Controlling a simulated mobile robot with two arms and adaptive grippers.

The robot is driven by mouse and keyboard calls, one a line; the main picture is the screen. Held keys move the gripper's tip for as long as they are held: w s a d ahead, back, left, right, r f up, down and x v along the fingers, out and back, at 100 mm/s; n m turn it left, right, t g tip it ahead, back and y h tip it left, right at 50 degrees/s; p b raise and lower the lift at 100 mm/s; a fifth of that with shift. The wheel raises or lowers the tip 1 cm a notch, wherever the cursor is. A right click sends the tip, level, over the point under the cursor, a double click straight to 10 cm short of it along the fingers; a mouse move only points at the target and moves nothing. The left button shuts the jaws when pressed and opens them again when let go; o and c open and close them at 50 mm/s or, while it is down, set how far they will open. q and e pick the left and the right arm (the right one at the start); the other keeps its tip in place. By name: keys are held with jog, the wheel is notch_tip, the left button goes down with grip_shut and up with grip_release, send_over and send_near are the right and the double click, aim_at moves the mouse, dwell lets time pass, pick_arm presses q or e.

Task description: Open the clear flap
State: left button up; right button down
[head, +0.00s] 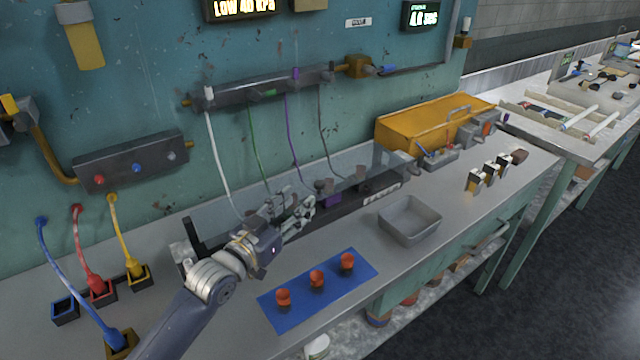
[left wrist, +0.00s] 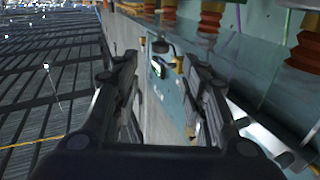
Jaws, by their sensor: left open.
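I cannot tell whether a finger touches the flap. My right gripper is in neither view.
A blue mat (head: 330,305) with red stoppers lies in front of the rack. An empty grey tray (head: 437,222) sits to its right. A yellow case (head: 420,125) stands behind. White, green, purple and grey tubes hang from a wall manifold (head: 250,92) above the rack.

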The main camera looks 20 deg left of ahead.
aim_at(317, 185)
pick_arm(q)
jog(key=p+x, duration=0.1)
jog(key=x, duration=0.7)
jog(key=shift+w+d, duration=0.2)
jog(key=shift+w, duration=0.2)
jog(key=shift+w+d, duration=0.15)
jog(key=shift+w, duration=0.4)
jog(key=shift+w+f, duration=0.1)
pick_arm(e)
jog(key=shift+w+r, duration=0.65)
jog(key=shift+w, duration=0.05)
pick_arm(q)
jog(key=shift+c, duration=0.2)
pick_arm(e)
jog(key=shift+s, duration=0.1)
pick_arm(q)
jog(key=c, duration=0.9)
grip_shut()
